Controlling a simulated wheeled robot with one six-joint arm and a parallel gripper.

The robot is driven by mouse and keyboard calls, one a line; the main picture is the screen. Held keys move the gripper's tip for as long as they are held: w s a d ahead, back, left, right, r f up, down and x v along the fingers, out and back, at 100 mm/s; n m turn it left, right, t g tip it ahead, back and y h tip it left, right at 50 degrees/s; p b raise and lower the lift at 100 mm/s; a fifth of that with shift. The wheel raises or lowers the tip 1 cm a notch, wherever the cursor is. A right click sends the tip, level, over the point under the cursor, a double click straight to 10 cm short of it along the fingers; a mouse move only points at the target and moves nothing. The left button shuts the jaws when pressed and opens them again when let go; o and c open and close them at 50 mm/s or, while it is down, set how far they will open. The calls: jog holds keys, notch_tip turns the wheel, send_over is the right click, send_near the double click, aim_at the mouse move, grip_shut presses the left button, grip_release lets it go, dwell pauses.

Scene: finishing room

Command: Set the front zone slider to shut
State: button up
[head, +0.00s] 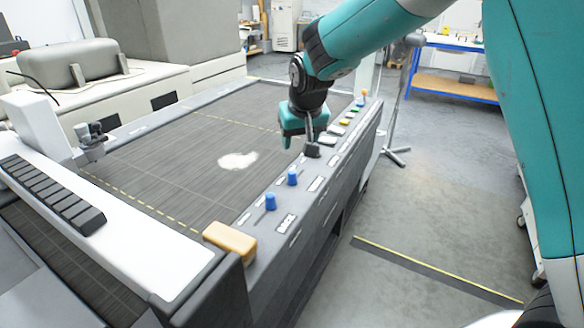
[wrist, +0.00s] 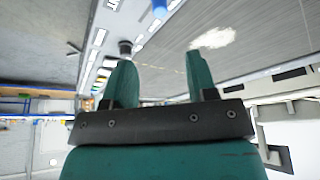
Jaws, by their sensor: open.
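Two blue slider knobs (head: 271,201) (head: 292,178) stand on the grey control rail along the table's right edge. I cannot read which one is the front zone slider. My gripper (head: 303,138) is above the rail, farther along than both blue knobs, close to a dark knob (head: 312,151). In the wrist view my gripper (wrist: 162,75) is open, with nothing between its fingers. A blue knob (wrist: 160,9) shows at the top edge there, and the dark knob (wrist: 125,47) is beyond the left finger. Contact with the dark knob cannot be told.
Several coloured buttons (head: 345,123) line the rail's far end. An orange block (head: 230,241) sits at the near corner. The dark tabletop (head: 170,160) bears a pale patch (head: 238,160). A white gantry (head: 120,235) crosses the left side.

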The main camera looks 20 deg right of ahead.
aim_at(292, 172)
jog(key=p+x, duration=0.2)
jog(key=x, duration=1.2)
jog(key=shift+f+p, duration=0.3)
grip_shut()
jog(key=w+d+b, duration=0.1)
jog(key=w+d, duration=0.1)
jog(key=w+d+b, duration=0.1)
jog(key=w+d, duration=0.1)
jog(key=shift+w+d, duration=0.2)
jog(key=shift+d, duration=0.05)
jog(key=shift+w+r, duration=0.1)
jog(key=shift+r, duration=0.05)
